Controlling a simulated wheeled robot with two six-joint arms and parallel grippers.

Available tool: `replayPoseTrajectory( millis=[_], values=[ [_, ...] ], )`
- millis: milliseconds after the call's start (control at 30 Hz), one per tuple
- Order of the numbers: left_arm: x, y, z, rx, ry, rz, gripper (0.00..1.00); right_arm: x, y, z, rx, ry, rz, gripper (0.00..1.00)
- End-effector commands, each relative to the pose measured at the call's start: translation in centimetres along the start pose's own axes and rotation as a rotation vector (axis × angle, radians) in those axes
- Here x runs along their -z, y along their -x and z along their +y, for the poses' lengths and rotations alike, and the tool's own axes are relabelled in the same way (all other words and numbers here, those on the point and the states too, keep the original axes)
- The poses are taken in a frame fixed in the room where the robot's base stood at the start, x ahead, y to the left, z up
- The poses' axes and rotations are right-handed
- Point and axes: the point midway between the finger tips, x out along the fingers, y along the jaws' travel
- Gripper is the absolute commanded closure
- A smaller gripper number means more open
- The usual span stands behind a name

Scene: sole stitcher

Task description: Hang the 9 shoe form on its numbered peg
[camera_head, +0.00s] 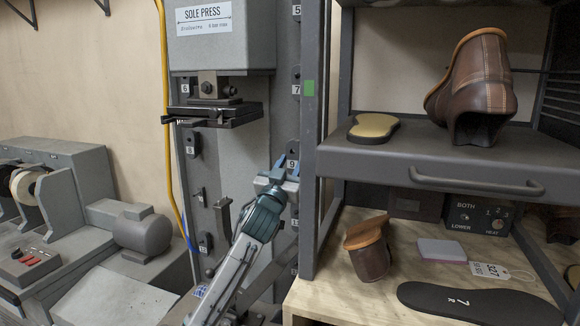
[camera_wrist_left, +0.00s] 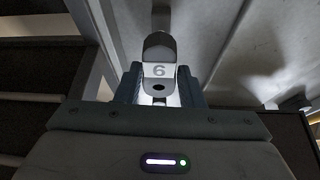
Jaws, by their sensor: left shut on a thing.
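My left gripper (camera_head: 283,172) is at the right side of the sole press, close to the peg label 9 (camera_head: 291,164). In the left wrist view, its fingers are shut on a grey shoe form (camera_wrist_left: 159,52) with a white tag and a hole below it. The tag reads as 6 in that view; I cannot tell whether it is an upside-down 9. In the head view the form is mostly hidden by the gripper, and I cannot tell whether it touches the peg. My right gripper is not in view.
The sole press (camera_head: 222,45) carries several numbered pegs down both sides. A dark shelf rack (camera_head: 430,165) stands close on the right, with a brown boot (camera_head: 474,85) and a tan sole (camera_head: 373,127). A yellow hose (camera_head: 166,100) hangs left of the press.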

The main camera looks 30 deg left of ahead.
Motion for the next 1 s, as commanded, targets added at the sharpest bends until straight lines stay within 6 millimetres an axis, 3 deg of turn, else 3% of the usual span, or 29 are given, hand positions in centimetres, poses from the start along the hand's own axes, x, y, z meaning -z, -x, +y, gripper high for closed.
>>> replayPoseTrajectory(
  millis=[1000],
  values=[
    [-0.1,-0.8,0.03,0.0,0.0,0.003,1.0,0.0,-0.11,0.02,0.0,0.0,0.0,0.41]
  ],
)
